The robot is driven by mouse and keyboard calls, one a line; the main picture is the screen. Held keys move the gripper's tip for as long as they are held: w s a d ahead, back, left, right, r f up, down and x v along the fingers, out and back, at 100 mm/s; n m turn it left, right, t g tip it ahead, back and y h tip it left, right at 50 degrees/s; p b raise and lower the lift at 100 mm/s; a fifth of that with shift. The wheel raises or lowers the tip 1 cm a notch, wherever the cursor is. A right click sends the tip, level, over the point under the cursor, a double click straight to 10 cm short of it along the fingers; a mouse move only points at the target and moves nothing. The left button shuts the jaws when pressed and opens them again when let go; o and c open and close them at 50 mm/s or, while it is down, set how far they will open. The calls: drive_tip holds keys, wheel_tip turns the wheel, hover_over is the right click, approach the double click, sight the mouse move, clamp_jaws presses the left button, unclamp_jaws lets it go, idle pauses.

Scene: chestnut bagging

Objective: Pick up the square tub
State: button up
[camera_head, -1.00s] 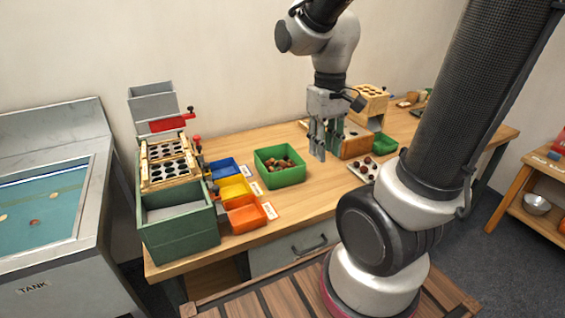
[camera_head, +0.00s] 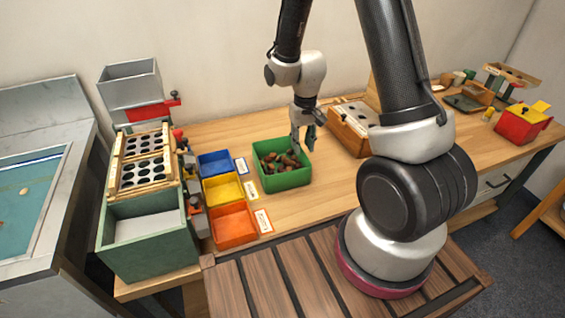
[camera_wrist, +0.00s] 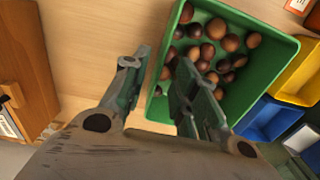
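The square tub is most likely the green tub (camera_head: 288,181) on the table, holding several brown chestnuts (camera_head: 280,159). In the wrist view the green tub (camera_wrist: 267,58) fills the upper right, with chestnuts inside. My gripper (camera_head: 304,146) points down at the tub's back right edge. In the wrist view my gripper (camera_wrist: 161,60) is open and empty, one finger outside the tub wall and the other over the inside. The wall lies between the fingers. I cannot tell how far the fingertips are above the rim, or whether they touch it.
Blue (camera_head: 216,163), yellow (camera_head: 223,188) and orange (camera_head: 232,221) bins stand left of the tub. A wooden box with a holed top (camera_head: 354,122) stands to the right, close to my arm. A red box (camera_head: 520,126) stands far right. The table in front of the tub is clear.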

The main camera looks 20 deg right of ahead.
sight(301, 166)
wheel_tip(301, 166, down, 8)
drive_tip(key=shift+w+r, duration=0.1)
drive_tip(key=shift+r, duration=0.1)
clamp_jaws()
